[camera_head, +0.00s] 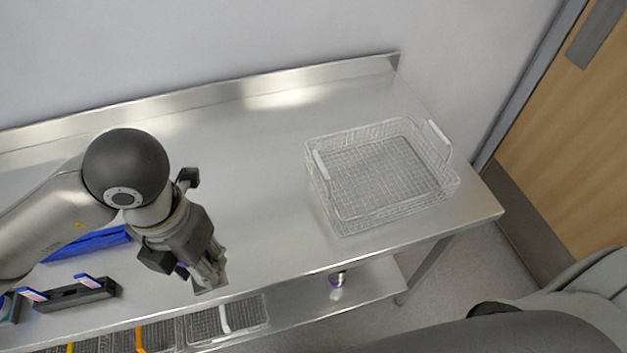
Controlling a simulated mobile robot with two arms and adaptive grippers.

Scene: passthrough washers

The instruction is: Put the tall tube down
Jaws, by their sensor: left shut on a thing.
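My left gripper (205,270) points down over the front part of the steel table (265,190), left of the wire basket. It is shut on the tall tube, which is mostly hidden by the fingers and hand, so its outline and tilt are unclear. I cannot tell whether the tube's lower end touches the table top. My right gripper is not in view.
An empty wire basket (345,231) with white handles stands at the table's right end. Blue items (88,244) and a black holder (75,294) lie at the left. More baskets (205,325) and a small metal cup (337,280) are on the shelf below. The table middle is clear.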

